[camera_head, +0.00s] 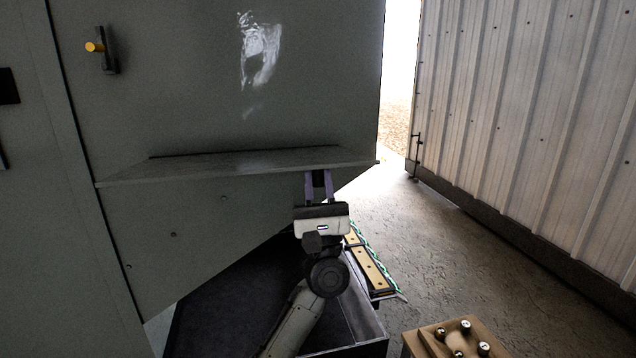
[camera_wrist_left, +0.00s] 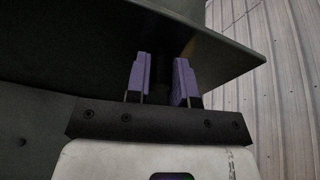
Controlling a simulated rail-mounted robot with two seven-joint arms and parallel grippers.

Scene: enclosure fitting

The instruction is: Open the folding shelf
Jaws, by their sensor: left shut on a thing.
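The folding shelf (camera_head: 240,165) is a grey-green flap on the front of the large cabinet (camera_head: 200,90). It stands out from the cabinet and looks about level. Its underside (camera_wrist_left: 80,50) fills the upper part of the left wrist view. My left gripper (camera_head: 319,184) is at the shelf's front edge, near its right end, with its purple fingers reaching up to it. In the left wrist view, my left gripper (camera_wrist_left: 162,78) is shut on a dark part of the shelf between its fingers; the exact contact is hard to see. My right gripper is not in view.
A yellow-tipped handle (camera_head: 96,47) sticks out of the cabinet at upper left. Below the shelf are a dark open box (camera_head: 365,318) and yellow strips (camera_head: 372,268). A brown block with round knobs (camera_head: 430,343) is at lower right. Floor (camera_head: 450,250) toward the corrugated wall is clear.

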